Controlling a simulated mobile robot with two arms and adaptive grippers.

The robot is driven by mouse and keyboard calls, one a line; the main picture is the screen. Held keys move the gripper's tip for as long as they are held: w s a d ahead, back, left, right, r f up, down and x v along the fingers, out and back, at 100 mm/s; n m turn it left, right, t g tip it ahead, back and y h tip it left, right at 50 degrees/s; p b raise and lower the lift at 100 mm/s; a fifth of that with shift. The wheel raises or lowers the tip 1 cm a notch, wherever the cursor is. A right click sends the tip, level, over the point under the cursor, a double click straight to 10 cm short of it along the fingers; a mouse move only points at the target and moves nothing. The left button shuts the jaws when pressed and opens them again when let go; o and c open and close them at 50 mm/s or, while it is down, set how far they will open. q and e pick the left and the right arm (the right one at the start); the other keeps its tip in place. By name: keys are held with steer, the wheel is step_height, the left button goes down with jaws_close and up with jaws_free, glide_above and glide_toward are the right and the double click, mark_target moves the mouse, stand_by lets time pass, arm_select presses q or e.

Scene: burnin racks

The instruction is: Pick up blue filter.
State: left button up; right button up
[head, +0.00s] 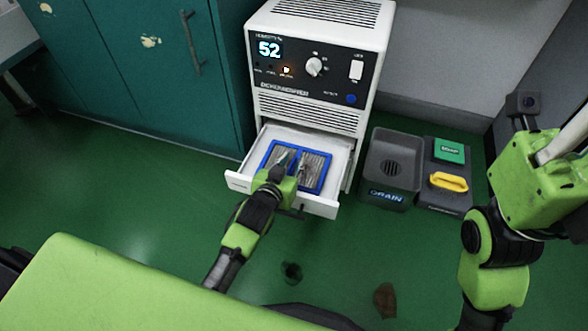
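The blue filter (323,177) is a blue rectangular frame with a middle bar and grey pleated panels. It lies in the open white drawer (240,181) at the bottom of the dehumidifier (313,107). My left gripper (292,164) reaches over the drawer's front, right at the filter. Its two dark fingers look apart, on either side of the middle bar. I cannot tell whether they touch the frame. The gripper hides part of the filter's near edge. My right arm stands at the right of the picture, and its gripper does not show.
A grey drain bin (389,196) stands right of the dehumidifier. Beside it is a dark tray (441,204) with a green item (449,151) and a yellow-handled item (448,182). Teal cabinets (150,75) stand at left. A brown stain (384,299) marks the open green floor.

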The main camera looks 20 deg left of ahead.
arm_select(q)
jaws_close()
steer(key=shift+r, duration=0.2)
